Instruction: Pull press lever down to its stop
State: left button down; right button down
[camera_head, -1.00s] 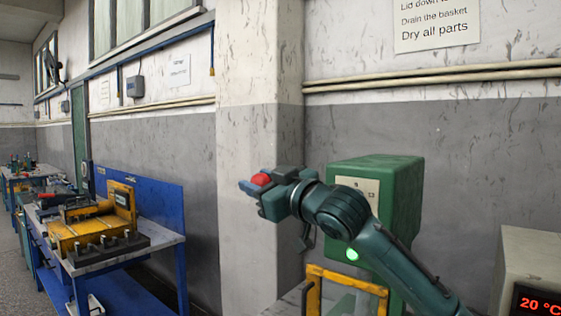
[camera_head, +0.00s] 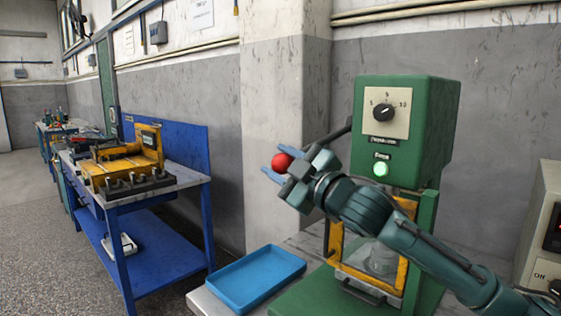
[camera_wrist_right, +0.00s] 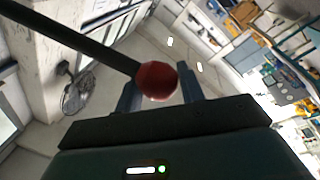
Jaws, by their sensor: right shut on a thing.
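The green press (camera_head: 440,120) stands at the right of the head view, with a dial and a lit green lamp on its front. Its dark lever (camera_head: 338,134) slopes down to the left from the press's side to a red ball knob (camera_head: 282,162). My right gripper (camera_head: 273,160) is shut on the knob, left of the press and about level with its lamp. In the right wrist view the red knob (camera_wrist_right: 157,80) sits between the two fingers, and the dark lever rod (camera_wrist_right: 85,45) runs to the upper left. My left gripper is not in view.
A blue tray (camera_head: 245,283) lies on the bench left of the press. A yellow-framed guard (camera_head: 400,272) is on the press's front, partly behind my right arm. A grey box (camera_head: 545,220) stands at the right edge. A blue workbench (camera_head: 150,215) stands further left.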

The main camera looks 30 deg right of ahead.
jog(key=shift+w+d+f, duration=0.1)
jog(key=shift+f, duration=0.15)
jog(key=c, duration=1.1)
grip_release()
jog(key=shift+o, duration=1)
jog(key=shift+d, duration=0.1)
jog(key=shift+s, duration=0.2)
pick_arm(q)
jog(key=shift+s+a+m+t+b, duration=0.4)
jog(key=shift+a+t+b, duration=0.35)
jog(key=shift+b, duration=2.35)
pick_arm(e)
jog(key=v, duration=1.3)
